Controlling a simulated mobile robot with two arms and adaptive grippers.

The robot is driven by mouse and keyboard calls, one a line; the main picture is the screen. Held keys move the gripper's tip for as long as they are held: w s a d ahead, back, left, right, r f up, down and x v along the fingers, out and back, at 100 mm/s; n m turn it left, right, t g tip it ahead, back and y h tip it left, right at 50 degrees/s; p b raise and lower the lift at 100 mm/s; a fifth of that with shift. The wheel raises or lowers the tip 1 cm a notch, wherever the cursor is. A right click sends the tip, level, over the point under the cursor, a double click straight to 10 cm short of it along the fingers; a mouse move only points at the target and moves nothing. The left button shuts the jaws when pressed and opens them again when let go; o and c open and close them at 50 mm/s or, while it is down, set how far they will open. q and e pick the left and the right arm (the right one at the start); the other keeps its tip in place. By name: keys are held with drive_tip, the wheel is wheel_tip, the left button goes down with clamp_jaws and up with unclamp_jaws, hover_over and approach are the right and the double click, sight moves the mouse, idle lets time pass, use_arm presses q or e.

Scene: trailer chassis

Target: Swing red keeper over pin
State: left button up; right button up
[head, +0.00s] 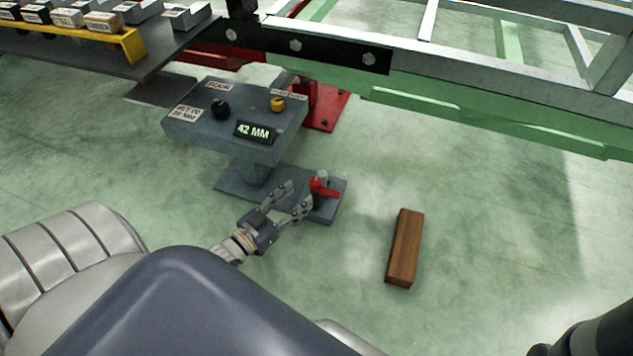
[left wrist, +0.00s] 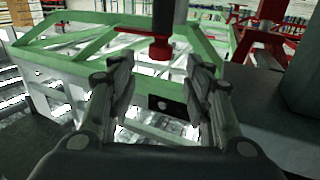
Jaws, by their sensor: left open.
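The red keeper (head: 323,188) sits on a small grey base plate (head: 333,208) at the foot of the console. A short grey upright piece (head: 322,175), probably the pin, stands at the keeper; I cannot tell how the two engage. My left gripper (head: 298,196) is open, just left of the keeper, its fingers pointing toward it. In the left wrist view, a red part (left wrist: 160,46), which looks like the keeper, shows beyond and between the open fingers (left wrist: 160,68). I see no contact. My right gripper is not in view.
A grey console (head: 235,115) with a black knob, a yellow knob and a "42 MM" display stands behind the keeper. A brown wooden block (head: 404,248) lies on the floor to the right. The green and grey chassis frame (head: 480,85) crosses the back.

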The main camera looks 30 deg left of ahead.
sight(311, 186)
use_arm(q)
drive_tip(key=w+b, duration=0.1)
drive_tip(key=w, duration=0.1)
drive_tip(key=w+b, duration=0.1)
drive_tip(key=w, duration=0.1)
drive_tip(key=w+d+b, duration=0.1)
drive_tip(key=w, duration=0.2)
drive_tip(key=shift+f+b, duration=0.15)
drive_tip(key=shift+b, duration=0.15)
drive_tip(key=shift+w+d, duration=0.15)
drive_tip(key=shift+w, duration=0.3)
clamp_jaws()
